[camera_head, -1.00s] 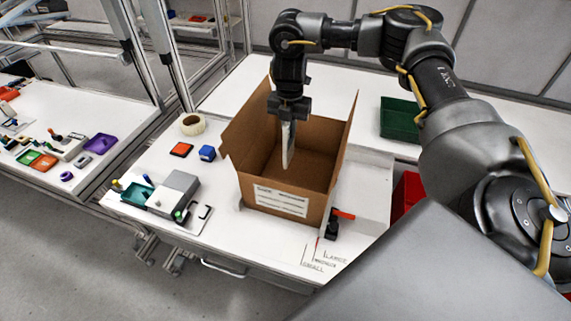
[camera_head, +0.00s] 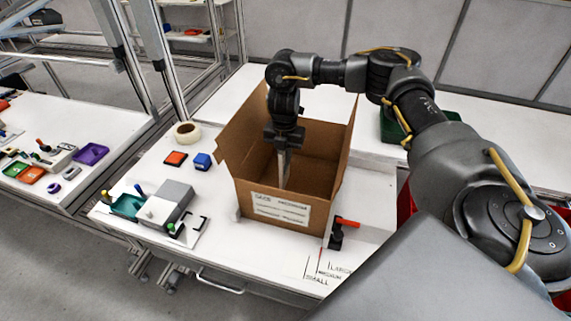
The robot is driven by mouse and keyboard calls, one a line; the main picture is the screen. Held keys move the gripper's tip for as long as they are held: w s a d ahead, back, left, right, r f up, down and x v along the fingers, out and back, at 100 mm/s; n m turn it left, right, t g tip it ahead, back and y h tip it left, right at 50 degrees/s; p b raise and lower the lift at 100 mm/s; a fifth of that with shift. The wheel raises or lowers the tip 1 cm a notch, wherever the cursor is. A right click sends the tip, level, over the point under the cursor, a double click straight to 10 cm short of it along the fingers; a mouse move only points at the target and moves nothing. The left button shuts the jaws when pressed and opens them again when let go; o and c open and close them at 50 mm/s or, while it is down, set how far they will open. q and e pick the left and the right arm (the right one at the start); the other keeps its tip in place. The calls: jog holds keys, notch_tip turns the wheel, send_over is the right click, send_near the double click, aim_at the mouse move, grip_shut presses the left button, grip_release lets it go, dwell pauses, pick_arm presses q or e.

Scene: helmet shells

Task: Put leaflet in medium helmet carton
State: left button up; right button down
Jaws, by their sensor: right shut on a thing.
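The open cardboard carton (camera_head: 285,207) stands on the white table with its flaps up and a white printed label on its front. My right gripper (camera_head: 284,146) points down inside the carton's opening. It is shut on the leaflet (camera_head: 283,169), a thin pale sheet seen nearly edge-on, hanging upright. The leaflet's lower end is down in the carton, close behind the front wall. I cannot tell whether it touches the carton floor. My left gripper is not in view.
A tape roll (camera_head: 187,131), an orange block (camera_head: 176,158) and a blue block (camera_head: 202,161) lie left of the carton. A grey box (camera_head: 168,203) stands at the front left. A red-handled tool (camera_head: 346,222) is close to the carton's right. A green bin (camera_head: 391,126) sits behind my right arm.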

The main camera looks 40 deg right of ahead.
aim_at(285, 166)
jog(key=f, duration=0.3)
jog(key=shift+s+a+f, duration=0.1)
jog(key=shift+s, duration=0.1)
jog(key=shift+w+f, duration=0.15)
jog(key=shift+f, duration=0.3)
jog(key=shift+f, duration=0.15)
jog(key=c, duration=1.5)
grip_release()
notch_tip(285, 166, up, 12)
jog(key=shift+r+p, duration=0.25)
jog(key=shift+p, duration=0.1)
